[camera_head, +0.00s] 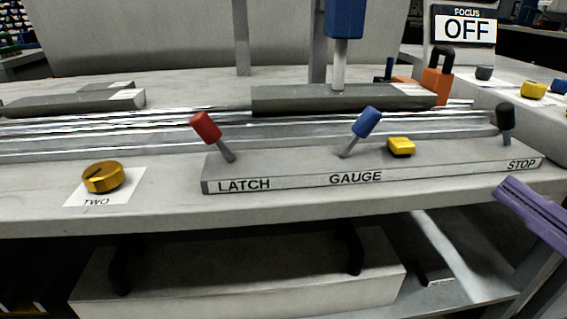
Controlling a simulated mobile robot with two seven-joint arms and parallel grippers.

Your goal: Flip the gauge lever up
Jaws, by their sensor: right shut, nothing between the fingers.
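The gauge lever (366,122) has a blue handle on a thin metal stem. It stands on the grey panel (290,160) behind the GAUGE label and tilts up to the right. A red lever (205,127) leans left above LATCH, and a black lever (505,120) stands nearly upright above STOP. My right gripper (507,188) shows as a purple part at the right edge, in front of the panel's STOP end. It is shut and empty, well apart from the gauge lever. My left gripper is not in view.
A yellow button (400,147) sits right of the gauge lever. A yellow knob (103,177) on a card marked TWO lies at left. A larger blue-handled lever (344,20) rises behind. An orange padlock (437,80) and an OFF sign (466,28) are at back right.

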